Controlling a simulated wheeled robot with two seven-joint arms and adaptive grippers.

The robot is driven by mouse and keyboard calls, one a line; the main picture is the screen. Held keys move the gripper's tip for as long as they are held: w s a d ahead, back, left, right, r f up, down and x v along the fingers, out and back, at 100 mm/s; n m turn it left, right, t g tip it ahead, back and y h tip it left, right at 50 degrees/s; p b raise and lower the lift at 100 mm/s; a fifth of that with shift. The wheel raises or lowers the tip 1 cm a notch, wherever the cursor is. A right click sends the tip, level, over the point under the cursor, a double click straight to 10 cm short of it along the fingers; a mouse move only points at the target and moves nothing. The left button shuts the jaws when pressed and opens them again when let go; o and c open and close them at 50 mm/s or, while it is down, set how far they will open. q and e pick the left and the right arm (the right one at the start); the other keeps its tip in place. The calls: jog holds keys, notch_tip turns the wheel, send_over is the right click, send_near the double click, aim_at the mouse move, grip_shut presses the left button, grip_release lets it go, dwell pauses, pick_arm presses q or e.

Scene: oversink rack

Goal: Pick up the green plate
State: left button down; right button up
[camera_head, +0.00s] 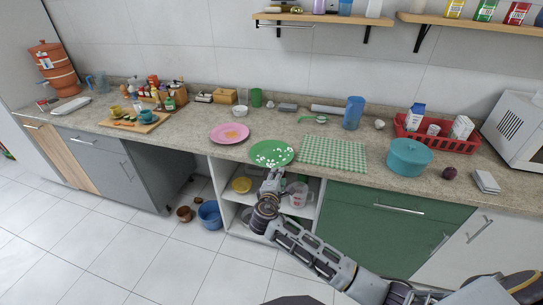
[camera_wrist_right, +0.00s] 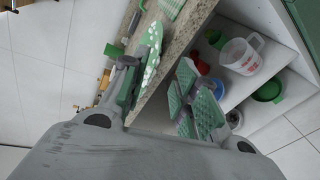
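The green plate (camera_head: 272,153), with white blotches on its face, lies on the counter at its front edge, near the middle of the head view. In the right wrist view the plate (camera_wrist_right: 150,50) appears steeply tilted by the camera angle, close to the left-hand finger. My right gripper (camera_head: 272,178) is just in front of and below the plate's near rim. Its two fingers stand apart in the wrist view (camera_wrist_right: 158,82), with no object clearly held between them. I cannot tell whether a finger touches the rim. My left gripper is not in view.
A pink plate (camera_head: 230,134) lies left of the green plate, and a green checked cloth (camera_head: 333,154) lies to its right. Below is an open shelf with a measuring jug (camera_head: 298,193) and a yellow bowl (camera_head: 241,184). A teal pot (camera_head: 409,158) stands farther right.

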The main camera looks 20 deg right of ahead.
jog(key=shift+x, duration=1.65)
jog(key=shift+w, duration=0.1)
jog(key=shift+p+x, duration=0.3)
jog(key=shift+x, duration=2.2)
jog(key=shift+w+a, duration=0.1)
grip_shut()
jog(key=shift+r, duration=0.1)
